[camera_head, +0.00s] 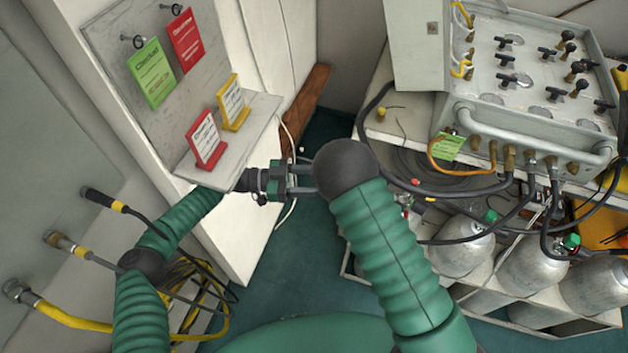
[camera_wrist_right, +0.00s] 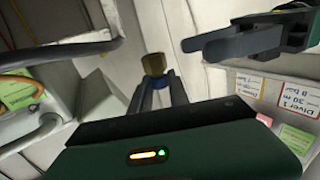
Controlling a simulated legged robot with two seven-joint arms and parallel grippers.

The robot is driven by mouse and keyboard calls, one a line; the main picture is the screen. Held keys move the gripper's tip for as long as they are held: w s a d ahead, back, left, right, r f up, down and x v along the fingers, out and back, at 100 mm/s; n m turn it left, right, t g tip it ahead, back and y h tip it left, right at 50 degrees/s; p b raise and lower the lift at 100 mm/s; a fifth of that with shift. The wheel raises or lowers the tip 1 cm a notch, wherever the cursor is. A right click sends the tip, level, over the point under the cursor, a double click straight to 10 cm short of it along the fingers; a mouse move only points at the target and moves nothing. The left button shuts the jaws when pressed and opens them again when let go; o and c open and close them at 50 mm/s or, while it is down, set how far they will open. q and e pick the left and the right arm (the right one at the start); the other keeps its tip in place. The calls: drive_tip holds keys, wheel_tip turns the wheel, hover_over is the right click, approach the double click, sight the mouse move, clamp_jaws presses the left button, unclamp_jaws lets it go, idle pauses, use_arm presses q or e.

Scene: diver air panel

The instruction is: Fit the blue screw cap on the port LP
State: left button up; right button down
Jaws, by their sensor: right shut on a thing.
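My right gripper (camera_wrist_right: 158,98) is shut on a small piece with a dark blue band, taken as the blue screw cap (camera_wrist_right: 155,82). A brass-coloured part (camera_wrist_right: 153,64) shows beyond the blue; I cannot tell whether it belongs to the cap. In the head view my right forearm hides this gripper and the cap. My left gripper (camera_head: 303,180) is empty, its fingers apart; it also shows in the right wrist view (camera_wrist_right: 232,42). The panel box (camera_head: 525,125) at upper right has several brass fittings (camera_head: 510,157) along its front. No LP label is readable.
Hoses (camera_head: 450,190) hang before the panel over grey cylinders (camera_head: 530,260) in a white rack. A small yellow piece (camera_head: 382,113) stands on the bench. A tag board (camera_head: 150,50) with a shelf is at left.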

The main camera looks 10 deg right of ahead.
use_arm(q)
drive_tip(key=x, duration=1.1)
drive_tip(key=shift+s, duration=0.15)
drive_tip(key=shift+a, duration=0.15)
drive_tip(key=c, duration=0.4)
clamp_jaws()
